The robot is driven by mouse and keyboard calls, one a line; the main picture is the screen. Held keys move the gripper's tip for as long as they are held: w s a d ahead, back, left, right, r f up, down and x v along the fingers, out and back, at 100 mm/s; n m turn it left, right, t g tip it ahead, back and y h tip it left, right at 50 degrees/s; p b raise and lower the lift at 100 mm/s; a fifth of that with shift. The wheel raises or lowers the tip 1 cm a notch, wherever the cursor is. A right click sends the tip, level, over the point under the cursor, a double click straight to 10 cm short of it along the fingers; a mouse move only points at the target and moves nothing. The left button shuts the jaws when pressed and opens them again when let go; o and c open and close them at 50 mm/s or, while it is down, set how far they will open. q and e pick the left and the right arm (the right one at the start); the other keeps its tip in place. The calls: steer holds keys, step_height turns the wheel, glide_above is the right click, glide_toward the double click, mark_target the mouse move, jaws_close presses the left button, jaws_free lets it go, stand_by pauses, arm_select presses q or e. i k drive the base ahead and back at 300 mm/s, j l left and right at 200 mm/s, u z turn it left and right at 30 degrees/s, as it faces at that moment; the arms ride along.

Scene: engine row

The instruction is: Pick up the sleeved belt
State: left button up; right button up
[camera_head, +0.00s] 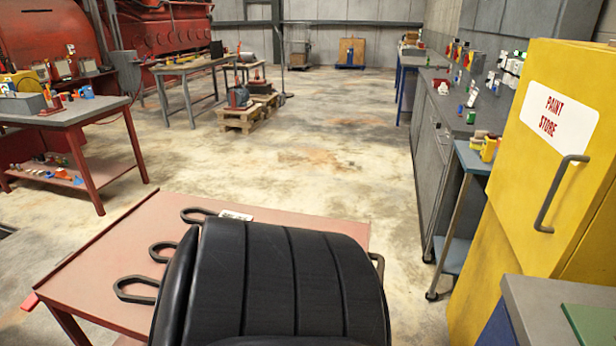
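Three dark belt loops lie on the red cart top in front of me, their left ends showing. The far loop (190,212) runs right toward a white printed piece (237,215), which looks like a paper sleeve around it, so it appears to be the sleeved belt. The middle loop (156,251) and the near loop (120,289) show no sleeve on their visible parts. The right parts of the loops are hidden behind a black ribbed form in the foreground. Neither of my grippers is in view.
The red cart (100,262) has bare room left of the loops. A yellow paint store cabinet (520,190) stands close on the right, with a grey workbench (435,150) beyond it. A red-legged table (62,118) stands at left. The floor (320,150) ahead is open.

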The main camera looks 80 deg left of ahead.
mark_target(194, 210)
steer(key=u, duration=3.35)
